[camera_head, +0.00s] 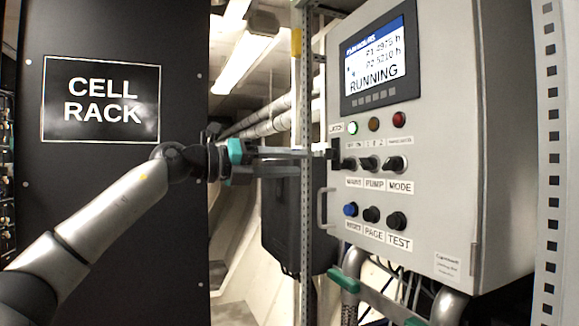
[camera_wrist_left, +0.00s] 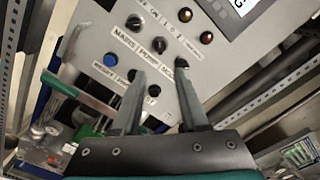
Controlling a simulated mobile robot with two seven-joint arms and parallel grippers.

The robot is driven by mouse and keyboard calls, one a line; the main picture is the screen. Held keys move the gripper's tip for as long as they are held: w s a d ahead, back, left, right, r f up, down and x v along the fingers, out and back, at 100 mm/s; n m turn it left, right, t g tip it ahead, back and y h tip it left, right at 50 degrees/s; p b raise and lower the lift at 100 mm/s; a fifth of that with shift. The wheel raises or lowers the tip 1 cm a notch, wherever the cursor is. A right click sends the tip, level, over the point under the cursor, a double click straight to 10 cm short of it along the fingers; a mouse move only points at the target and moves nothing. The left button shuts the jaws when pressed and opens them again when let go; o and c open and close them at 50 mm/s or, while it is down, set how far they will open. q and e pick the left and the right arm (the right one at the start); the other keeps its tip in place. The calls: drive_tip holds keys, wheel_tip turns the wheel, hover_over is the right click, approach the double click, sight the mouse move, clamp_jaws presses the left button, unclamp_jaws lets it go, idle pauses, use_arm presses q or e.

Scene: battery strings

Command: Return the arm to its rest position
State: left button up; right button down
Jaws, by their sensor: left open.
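My left arm (camera_head: 110,213) reaches in from the left in the head view. Its gripper (camera_head: 334,154) is in front of the control cabinet (camera_head: 455,170), with its tips beside the MAINS knob (camera_head: 348,164). In the left wrist view the gripper (camera_wrist_left: 160,75) has its two fingers apart with nothing between them. One fingertip overlaps the MODE knob (camera_wrist_left: 183,63) in that view; I cannot tell whether it touches. My right gripper is in neither view.
The cabinet's screen (camera_head: 378,60) reads RUNNING, and the green lamp (camera_head: 352,128) looks lit. A blue RESET button (camera_head: 350,209) sits below the knobs. A black cell rack (camera_head: 110,30) stands left, behind my arm. A perforated post (camera_head: 306,220) stands beside the cabinet.

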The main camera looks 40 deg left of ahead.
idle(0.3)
